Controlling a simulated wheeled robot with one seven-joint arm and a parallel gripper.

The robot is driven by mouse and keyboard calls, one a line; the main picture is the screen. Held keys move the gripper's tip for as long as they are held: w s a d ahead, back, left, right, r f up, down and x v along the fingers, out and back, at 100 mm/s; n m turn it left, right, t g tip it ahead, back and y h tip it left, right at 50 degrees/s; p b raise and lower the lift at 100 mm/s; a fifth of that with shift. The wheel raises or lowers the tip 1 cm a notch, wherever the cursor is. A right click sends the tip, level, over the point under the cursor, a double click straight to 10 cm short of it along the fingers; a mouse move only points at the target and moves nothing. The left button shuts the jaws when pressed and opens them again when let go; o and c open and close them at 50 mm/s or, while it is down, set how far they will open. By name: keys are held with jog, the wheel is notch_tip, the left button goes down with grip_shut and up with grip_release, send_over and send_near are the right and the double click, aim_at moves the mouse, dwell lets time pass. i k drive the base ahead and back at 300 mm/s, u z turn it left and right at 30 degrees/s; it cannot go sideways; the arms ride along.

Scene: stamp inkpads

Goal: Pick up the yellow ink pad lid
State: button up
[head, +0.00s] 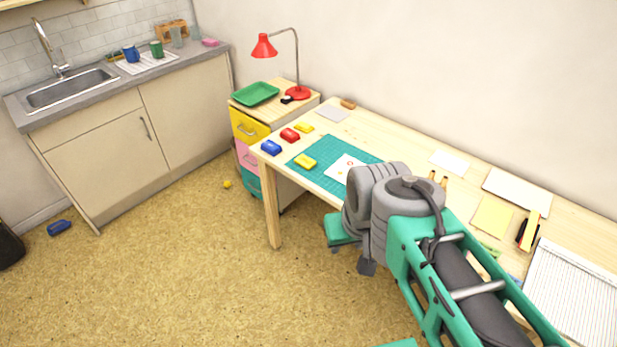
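A small yellow block-like piece (305,161) lies on the left part of the green cutting mat (335,173). A flatter yellow piece (304,127) lies on the table behind it, beside the red ink pad (290,134). A small yellow object (227,184) lies on the floor left of the table. I cannot tell for sure which of these is the lid. The blue ink pad (271,147) is near the table's left corner. My arm reaches in from the lower right, with its grey joints right of the mat. My gripper's fingers are not visible.
A white printed sheet (343,168) lies on the mat. Papers, a yellow sheet (491,217) and pens fill the table's right side. A red lamp (298,92) and green tray (255,94) stand on the drawer unit. A blue object (59,228) lies on open floor.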

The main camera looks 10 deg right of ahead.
aim_at(306, 163)
jog(key=u, duration=0.6)
jog(key=i, duration=0.7)
jog(key=u, duration=0.7)
jog(key=i, duration=0.85)
jog(key=z, duration=0.6)
jog(key=i, duration=0.9)
jog(key=z, duration=0.8)
